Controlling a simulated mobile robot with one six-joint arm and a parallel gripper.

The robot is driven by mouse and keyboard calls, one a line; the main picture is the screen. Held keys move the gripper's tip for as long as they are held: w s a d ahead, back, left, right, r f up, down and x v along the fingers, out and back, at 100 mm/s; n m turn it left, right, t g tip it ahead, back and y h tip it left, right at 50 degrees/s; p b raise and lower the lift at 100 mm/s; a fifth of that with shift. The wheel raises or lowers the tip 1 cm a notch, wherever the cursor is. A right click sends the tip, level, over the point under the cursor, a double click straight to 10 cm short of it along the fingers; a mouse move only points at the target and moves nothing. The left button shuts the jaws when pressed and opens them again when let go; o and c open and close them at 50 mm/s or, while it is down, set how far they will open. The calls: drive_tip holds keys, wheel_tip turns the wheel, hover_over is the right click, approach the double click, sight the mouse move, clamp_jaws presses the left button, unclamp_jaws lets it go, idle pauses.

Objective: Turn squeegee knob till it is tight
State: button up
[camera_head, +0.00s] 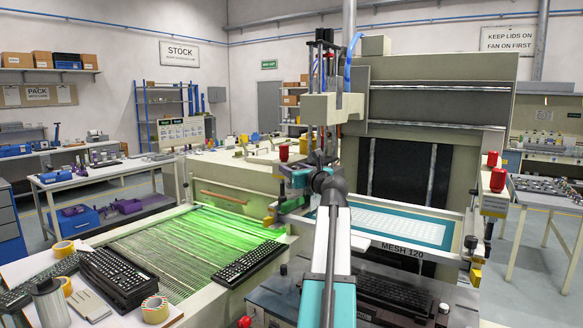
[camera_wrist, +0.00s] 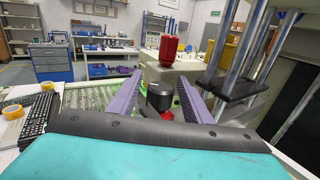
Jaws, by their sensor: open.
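A black round knob (camera_wrist: 159,96), which looks like the squeegee knob, shows in the wrist view between the two purple fingers of my gripper (camera_wrist: 159,80). The fingers are open, one on each side of the knob, with gaps visible, so they do not seem to touch it. A small red part shows just below the knob. In the head view my arm reaches up to the printing press, and the arm's end hides the knob there. A red knob (camera_wrist: 169,49) stands beyond the fingers in the wrist view; a red knob (camera_head: 283,152) also shows in the head view.
Vertical metal rods (camera_wrist: 238,45) of the press rise close to the right of my gripper. The teal-framed screen (camera_head: 440,233) lies to the right of my arm. Keyboards (camera_head: 118,277) and tape rolls (camera_head: 155,308) lie at the left front.

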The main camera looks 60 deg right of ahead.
drive_tip(key=shift+x, duration=0.8)
drive_tip(key=c, duration=1.1)
drive_tip(key=shift+o, duration=0.2)
drive_tip(key=shift+a+p, duration=0.1)
drive_tip(key=shift+p, duration=0.2)
drive_tip(key=shift+s+r+m+h+p, duration=0.15)
drive_tip(key=shift+m+h+p, duration=0.2)
drive_tip(key=shift+p, duration=0.55)
drive_tip(key=m+g+h+p, duration=0.1)
drive_tip(key=p, duration=0.2)
drive_tip(key=m+g+h+p, duration=0.1)
drive_tip(key=p, duration=0.2)
drive_tip(key=shift+s+d+h+p, duration=0.2)
drive_tip(key=shift+d+h+p, duration=0.05)
drive_tip(key=shift+d+p, duration=0.15)
drive_tip(key=shift+s+d+f+m+g+h+p, duration=0.15)
drive_tip(key=shift+m+g+h+p, duration=0.3)
drive_tip(key=shift+p, duration=0.45)
drive_tip(key=shift+s+f+m+g+h+p, duration=0.15)
drive_tip(key=shift+f+m+g+p, duration=0.1)
drive_tip(key=shift+g+p, duration=0.5)
drive_tip(key=shift+m+h+p, duration=0.25)
drive_tip(key=shift+h+p, duration=0.15)
drive_tip(key=shift+p, duration=0.25)
drive_tip(key=shift+r, duration=0.1)
